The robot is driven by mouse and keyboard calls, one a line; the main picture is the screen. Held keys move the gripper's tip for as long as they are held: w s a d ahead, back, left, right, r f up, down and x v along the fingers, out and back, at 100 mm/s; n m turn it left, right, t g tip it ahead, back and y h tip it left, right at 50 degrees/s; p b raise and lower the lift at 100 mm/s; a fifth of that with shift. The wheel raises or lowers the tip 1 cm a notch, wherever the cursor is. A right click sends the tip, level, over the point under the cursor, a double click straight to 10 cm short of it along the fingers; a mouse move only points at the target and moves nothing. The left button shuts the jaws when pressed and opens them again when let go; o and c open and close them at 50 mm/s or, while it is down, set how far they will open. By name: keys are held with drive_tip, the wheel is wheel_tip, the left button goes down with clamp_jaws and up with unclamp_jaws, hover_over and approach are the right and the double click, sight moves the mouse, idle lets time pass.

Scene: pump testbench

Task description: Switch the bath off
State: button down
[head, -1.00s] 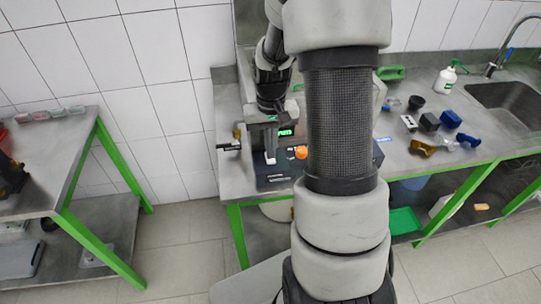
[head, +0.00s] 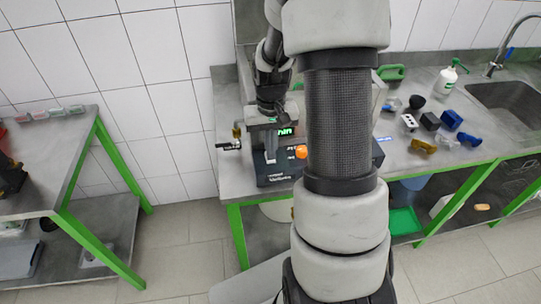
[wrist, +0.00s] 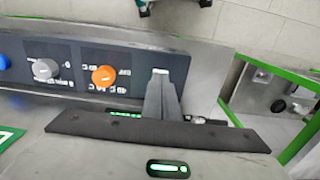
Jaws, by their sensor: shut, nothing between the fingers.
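The bath's dark control panel (head: 325,171) faces front on the bench. The wrist view shows its front (wrist: 45,52) with an orange knob (wrist: 104,76), a grey knob (wrist: 46,70) and part of a blue knob (wrist: 3,62). The orange knob also shows in the head view (head: 301,152). My gripper (head: 271,158) is shut and empty over the left end of the panel. In the wrist view its fingertips (wrist: 160,72) are beside the orange knob, apart from it. I cannot tell whether they touch the panel. A green lit display (head: 285,131) shows behind the gripper.
A brass-and-black valve fitting (head: 232,143) sticks out just left of the bath. My arm hides the right part of the bath. Several small parts, a white bottle (head: 446,80) and a sink (head: 508,103) are further right. A second table (head: 45,165) stands left across a floor gap.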

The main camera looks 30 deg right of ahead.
drive_tip(key=shift+f, duration=0.35)
drive_tip(key=shift+r, duration=0.1)
wheel_tip(320, 180, up, 7)
drive_tip(key=p, duration=0.4)
drive_tip(key=shift+p, duration=0.3)
idle(0.4)
